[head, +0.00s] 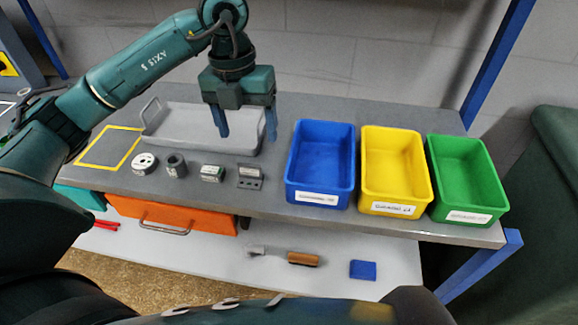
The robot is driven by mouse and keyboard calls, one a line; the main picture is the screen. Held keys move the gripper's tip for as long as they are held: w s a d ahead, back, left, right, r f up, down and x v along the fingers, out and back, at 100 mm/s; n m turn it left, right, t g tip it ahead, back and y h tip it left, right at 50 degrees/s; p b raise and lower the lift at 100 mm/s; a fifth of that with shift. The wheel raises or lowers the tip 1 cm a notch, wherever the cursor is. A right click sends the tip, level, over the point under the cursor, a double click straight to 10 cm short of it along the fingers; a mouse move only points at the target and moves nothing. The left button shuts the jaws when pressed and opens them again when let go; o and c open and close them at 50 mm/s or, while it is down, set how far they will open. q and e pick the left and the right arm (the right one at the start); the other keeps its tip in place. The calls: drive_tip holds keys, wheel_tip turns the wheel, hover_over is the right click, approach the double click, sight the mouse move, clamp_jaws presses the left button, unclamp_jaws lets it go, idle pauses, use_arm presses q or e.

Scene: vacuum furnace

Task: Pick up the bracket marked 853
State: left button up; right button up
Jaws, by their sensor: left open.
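A grey metal bracket (250,176), angled with small holes in its lower face, stands on the grey bench at the right end of a row of small parts. Its marking is too small to read. My left gripper (246,134) is open and points down, with its two blue fingers apart and nothing between them. It appears above the grey tray, higher in the picture than the bracket and apart from it. My right gripper does not show.
Left of the bracket stand a labelled block (212,173), a hollow cylinder (176,165) and a holed disc (144,163). Behind is a grey handled tray (182,128). Blue (320,197), yellow (393,209) and green (468,215) bins stand right. A brush (303,259) lies below.

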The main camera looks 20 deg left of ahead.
use_arm(q)
drive_tip(key=a+r, duration=0.1)
drive_tip(key=y, duration=0.1)
hover_over(249, 165)
drive_tip(key=shift+n, duration=0.3)
drive_tip(key=f, duration=0.6)
drive_tip(key=shift+a+f, duration=0.1)
drive_tip(key=shift+a, duration=0.15)
drive_tip(key=shift+d+f+p, duration=0.15)
drive_tip(key=shift+f+p, duration=0.15)
drive_tip(key=shift+f, duration=1.35)
drive_tip(key=shift+d+f+p, duration=0.15)
drive_tip(key=shift+f+p, duration=0.15)
drive_tip(key=shift+f, duration=1.3)
drive_tip(key=shift+c, duration=0.5)
drive_tip(key=c, duration=1.1)
